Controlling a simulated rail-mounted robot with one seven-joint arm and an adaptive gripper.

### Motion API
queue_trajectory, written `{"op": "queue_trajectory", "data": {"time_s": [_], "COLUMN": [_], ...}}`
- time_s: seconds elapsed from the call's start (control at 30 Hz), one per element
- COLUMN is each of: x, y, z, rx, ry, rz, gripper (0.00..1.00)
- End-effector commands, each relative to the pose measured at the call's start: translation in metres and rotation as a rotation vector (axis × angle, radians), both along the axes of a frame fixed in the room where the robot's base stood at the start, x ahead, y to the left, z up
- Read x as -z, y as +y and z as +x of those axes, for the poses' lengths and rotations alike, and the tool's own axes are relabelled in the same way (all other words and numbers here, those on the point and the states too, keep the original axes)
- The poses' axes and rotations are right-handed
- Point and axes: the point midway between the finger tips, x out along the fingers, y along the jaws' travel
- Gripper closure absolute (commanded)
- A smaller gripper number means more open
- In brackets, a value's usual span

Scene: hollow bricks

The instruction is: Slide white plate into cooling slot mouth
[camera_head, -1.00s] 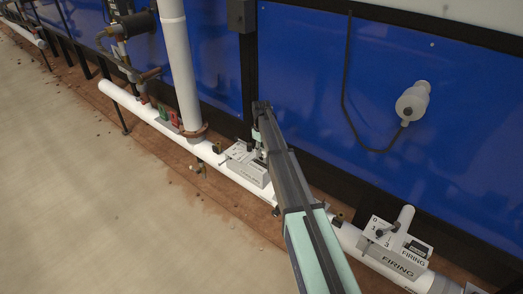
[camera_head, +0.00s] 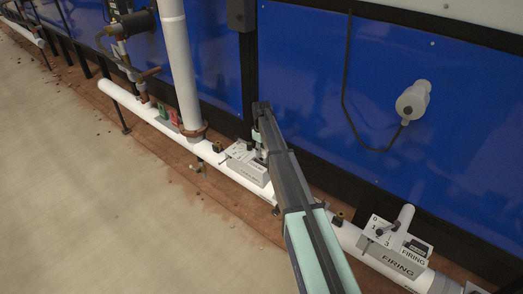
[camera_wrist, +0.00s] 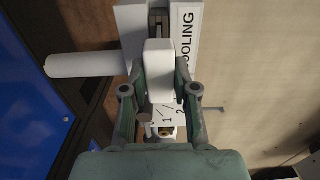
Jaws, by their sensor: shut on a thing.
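My gripper (camera_wrist: 159,62) is shut on a white plate (camera_wrist: 158,78) in the wrist view, one finger on each side of it. The plate's far end lies at the near edge of a dark slot (camera_wrist: 158,22) in the white cooling fixture (camera_wrist: 124,22), marked "COOLING". I cannot tell whether the plate's tip is inside the slot. In the head view the cooling fixture (camera_head: 247,170) sits on the white pipe, and my gripper (camera_head: 260,152) is over it. The arm partly hides the fixture, and the plate is not clear there.
A similar fixture marked "FIRING" (camera_head: 398,260) stands at the lower right. A white horizontal pipe (camera_head: 215,160) runs along the blue wall (camera_head: 300,60), with a vertical pipe (camera_head: 180,70) to the left. The pale floor (camera_head: 110,200) in front is clear.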

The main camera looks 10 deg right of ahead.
Motion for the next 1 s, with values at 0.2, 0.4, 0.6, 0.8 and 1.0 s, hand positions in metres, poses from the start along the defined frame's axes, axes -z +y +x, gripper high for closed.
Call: {"op": "queue_trajectory", "data": {"time_s": [0.2,0.4,0.6,0.8,1.0], "x": [0.005,0.010,0.014,0.019,0.023], "y": [0.000,0.000,0.000,0.000,0.000], "z": [0.000,0.000,0.000,0.000,0.000], "rx": [0.000,0.000,0.000,0.000,0.000], "ry": [0.000,0.000,0.000,0.000,0.000], "rz": [0.000,0.000,0.000,0.000,0.000], "gripper": [1.00,1.00,1.00,1.00,1.00]}}
